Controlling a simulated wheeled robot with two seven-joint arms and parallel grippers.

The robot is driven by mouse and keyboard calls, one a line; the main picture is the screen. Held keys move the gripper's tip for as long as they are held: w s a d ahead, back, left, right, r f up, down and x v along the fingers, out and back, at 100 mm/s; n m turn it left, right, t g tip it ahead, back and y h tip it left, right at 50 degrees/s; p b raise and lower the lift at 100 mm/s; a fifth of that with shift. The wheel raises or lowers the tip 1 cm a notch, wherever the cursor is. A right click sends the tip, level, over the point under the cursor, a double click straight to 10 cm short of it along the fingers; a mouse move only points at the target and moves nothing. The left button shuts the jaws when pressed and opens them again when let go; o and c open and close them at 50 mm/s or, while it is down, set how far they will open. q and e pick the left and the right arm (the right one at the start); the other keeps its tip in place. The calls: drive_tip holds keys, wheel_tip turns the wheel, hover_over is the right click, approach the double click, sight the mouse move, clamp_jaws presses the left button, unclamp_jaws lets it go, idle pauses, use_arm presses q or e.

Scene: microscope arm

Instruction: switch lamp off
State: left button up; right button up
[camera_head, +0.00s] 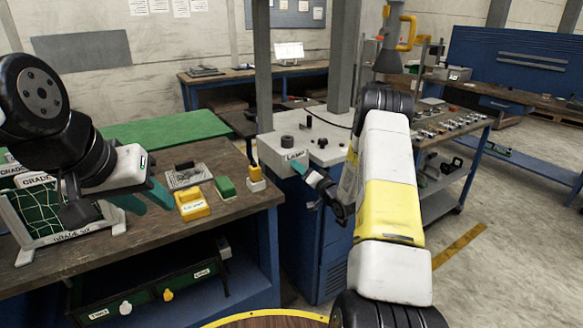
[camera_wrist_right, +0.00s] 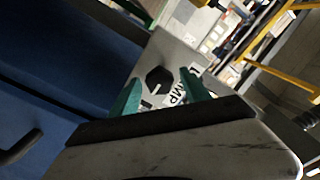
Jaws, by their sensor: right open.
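The lamp control box (camera_head: 270,155) is a pale box with a LAMP label (camera_head: 294,155), at the bench corner in the head view. In the right wrist view a black knob with a white mark (camera_wrist_right: 158,78) sits beside the LAMP label (camera_wrist_right: 178,97). My right gripper (camera_head: 301,168) is close in front of the box. Its teal fingers (camera_wrist_right: 160,92) are spread, with the knob and label seen between and beyond them; I cannot tell whether they touch. My left gripper (camera_head: 145,198) hovers over the wooden table, its teal fingers apart and empty.
A yellow block (camera_head: 193,205), a green block (camera_head: 225,187) and a grey tray (camera_head: 187,176) are on the wooden table (camera_head: 165,235). A green net frame (camera_head: 62,212) stands at its left. A grey post (camera_head: 263,70) rises behind the box.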

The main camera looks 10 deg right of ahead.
clamp_jaws()
drive_tip(key=shift+n, duration=0.3)
drive_tip(key=n, duration=0.8)
drive_tip(key=shift+a, duration=0.1)
drive_tip(key=n, duration=0.4)
drive_tip(key=shift+s+n, duration=0.1)
drive_tip(key=shift+n, duration=0.2)
drive_tip(key=shift+a+n, duration=0.15)
drive_tip(key=shift+n, duration=2.15)
